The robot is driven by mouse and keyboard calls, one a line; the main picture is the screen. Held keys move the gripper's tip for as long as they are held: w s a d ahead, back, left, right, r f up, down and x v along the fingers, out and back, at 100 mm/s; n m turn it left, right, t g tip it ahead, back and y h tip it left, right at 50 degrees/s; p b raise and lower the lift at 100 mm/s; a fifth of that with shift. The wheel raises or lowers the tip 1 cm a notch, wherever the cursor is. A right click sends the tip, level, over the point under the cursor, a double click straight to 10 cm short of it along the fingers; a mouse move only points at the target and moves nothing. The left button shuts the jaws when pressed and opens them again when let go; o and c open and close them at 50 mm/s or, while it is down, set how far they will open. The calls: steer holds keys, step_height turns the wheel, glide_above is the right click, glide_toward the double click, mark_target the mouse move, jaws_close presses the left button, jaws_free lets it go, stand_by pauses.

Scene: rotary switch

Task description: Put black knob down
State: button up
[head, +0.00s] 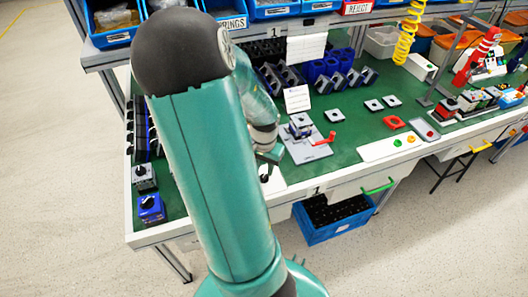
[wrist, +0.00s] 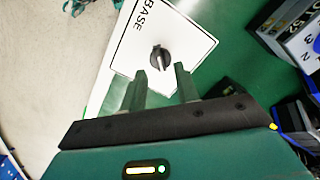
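The black knob (wrist: 159,57) lies on a white sheet marked BASE (wrist: 190,45), seen in the wrist view. It also shows as a small dark spot in the head view (head: 264,178), at the front edge of the green table. My gripper (wrist: 160,70) is open, with its two fingers apart. The knob shows in the gap just beyond the fingertips, with no visible contact. The exact height of the fingers over the sheet is hard to tell. In the head view my arm hides part of the table, and my gripper (head: 270,157) is small above the sheet.
A blue box with a black knob (head: 150,207) and a grey one (head: 145,176) stand at the table's left end. A grey fixture with a red lever (head: 324,139) stands right of my gripper. A blue crate (head: 332,222) is below the table.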

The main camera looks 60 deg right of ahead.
mark_target(264, 176)
step_height(264, 176, up, 9)
stand_by(0.3)
steer(key=shift+r, duration=0.1)
steer(key=w+a+r+n+t, duration=0.2)
steer(key=w+a+r+n, duration=0.3)
steer(key=a, duration=0.4)
steer(key=w+a+r+n+t, duration=0.1)
steer(key=w+a+r+n, duration=0.3)
steer(key=w+a, duration=0.45)
steer(key=s+a+r+n+t, duration=0.1)
steer(key=a+r+n, duration=0.2)
steer(key=a, duration=0.6)
steer(key=s+a+r+n+t, duration=0.1)
steer(key=a+r+n, duration=0.3)
steer(key=a, duration=0.6)
steer(key=shift+s+r+n+t, duration=0.25)
steer(key=shift+s+n, duration=0.3)
steer(key=shift+n, duration=0.45)
steer(key=shift+d, duration=0.25)
